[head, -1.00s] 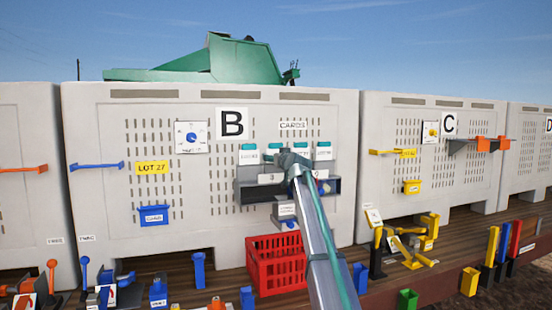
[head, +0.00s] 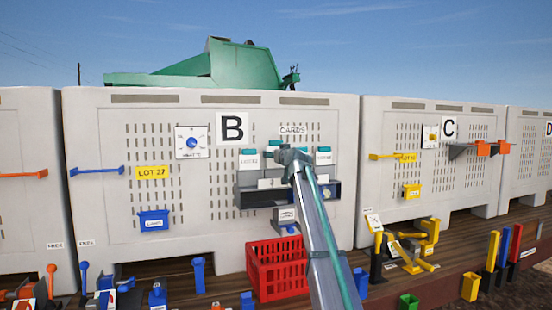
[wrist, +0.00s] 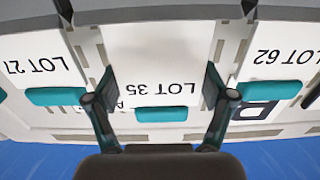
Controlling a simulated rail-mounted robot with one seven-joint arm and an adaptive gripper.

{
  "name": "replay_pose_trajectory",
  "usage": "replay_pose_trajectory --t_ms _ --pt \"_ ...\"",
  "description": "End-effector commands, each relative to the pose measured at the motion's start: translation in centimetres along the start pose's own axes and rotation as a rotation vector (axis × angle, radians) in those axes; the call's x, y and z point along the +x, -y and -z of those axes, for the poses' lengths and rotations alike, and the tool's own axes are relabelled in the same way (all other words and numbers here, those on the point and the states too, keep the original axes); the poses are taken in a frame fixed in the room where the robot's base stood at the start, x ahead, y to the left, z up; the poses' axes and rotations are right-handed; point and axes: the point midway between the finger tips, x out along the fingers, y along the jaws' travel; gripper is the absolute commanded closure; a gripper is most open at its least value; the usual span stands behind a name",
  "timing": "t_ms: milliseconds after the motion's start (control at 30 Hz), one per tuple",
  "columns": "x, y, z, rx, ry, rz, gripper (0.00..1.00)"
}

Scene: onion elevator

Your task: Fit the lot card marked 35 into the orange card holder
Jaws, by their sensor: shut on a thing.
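In the wrist view, upside down, the white card marked LOT 35 (wrist: 150,55) with a teal top strip sits between the two fingers of my gripper (wrist: 160,97). The gripper is shut on it. In the head view my gripper (head: 282,156) is at the card rack (head: 258,197) under the CARDS sign on container B. The arm hides the held card there. I cannot tell whether the card's bottom end is clear of the rack. I cannot make out an orange card holder for certain; an orange bracket (head: 22,175) shows at far left and orange pieces (head: 483,148) right of C.
A LOT 27 card (wrist: 42,62) and a LOT 62 card (wrist: 285,55) stand close on either side. A blue card holder (head: 153,220) and a yellow holder (head: 411,191) hang on the containers. A red crate (head: 275,268) stands below the rack.

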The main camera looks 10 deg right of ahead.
Motion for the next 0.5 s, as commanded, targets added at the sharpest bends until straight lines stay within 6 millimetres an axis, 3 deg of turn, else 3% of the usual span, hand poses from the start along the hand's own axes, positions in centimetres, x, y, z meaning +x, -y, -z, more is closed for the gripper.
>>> replay_pose_trajectory --t_ms 500 --pt "0.1 0.0 2.4 0.001 0.001 0.001 0.53"
